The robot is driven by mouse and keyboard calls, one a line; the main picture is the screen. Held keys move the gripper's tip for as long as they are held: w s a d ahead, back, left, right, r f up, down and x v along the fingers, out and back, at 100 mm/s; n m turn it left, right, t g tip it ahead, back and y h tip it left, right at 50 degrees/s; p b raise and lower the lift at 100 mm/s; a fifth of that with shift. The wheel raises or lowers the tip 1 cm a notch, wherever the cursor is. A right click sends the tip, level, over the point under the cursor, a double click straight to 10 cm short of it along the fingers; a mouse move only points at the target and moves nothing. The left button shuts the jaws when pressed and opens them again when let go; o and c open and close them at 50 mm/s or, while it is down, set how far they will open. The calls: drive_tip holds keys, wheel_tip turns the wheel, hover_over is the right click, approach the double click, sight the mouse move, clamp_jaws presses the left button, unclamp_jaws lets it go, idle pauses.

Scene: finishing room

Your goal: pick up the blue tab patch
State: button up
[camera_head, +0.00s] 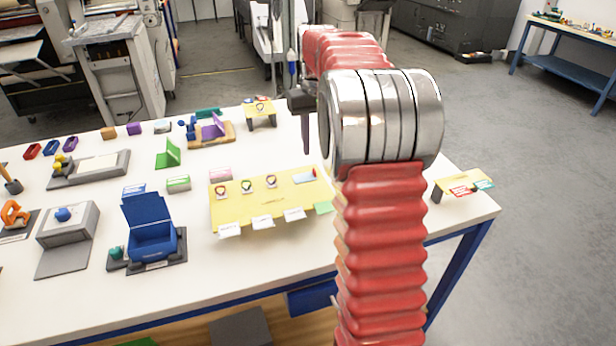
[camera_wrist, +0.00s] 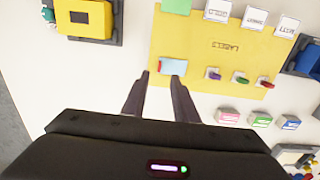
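A small light-blue patch (camera_head: 304,177) with a red bit at one end lies flat near the right edge of the yellow board (camera_head: 240,200). It also shows in the wrist view (camera_wrist: 173,66), just beyond my fingertips. My gripper (camera_wrist: 159,76) is open, with nothing between its two dark fingers. The right finger overlaps the patch's lower edge in that view. The gap between finger and patch cannot be judged. In the head view, one dark finger (camera_head: 306,134) shows above the table, and my red arm hides the area right of the board.
White labels (camera_head: 294,214) and a green square (camera_head: 323,208) line the board's near edge. Three small coloured badges (camera_head: 246,186) lie on it. A blue open box (camera_head: 152,240) stands left. A small yellow stand (camera_head: 461,184) is at the right table edge.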

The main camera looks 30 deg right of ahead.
sight(314, 170)
drive_tip(key=shift+f, duration=1.35)
drive_tip(key=shift+w+d+f, duration=0.1)
drive_tip(key=shift+f, duration=2.5)
drive_tip(key=shift+c, duration=0.4)
clamp_jaws()
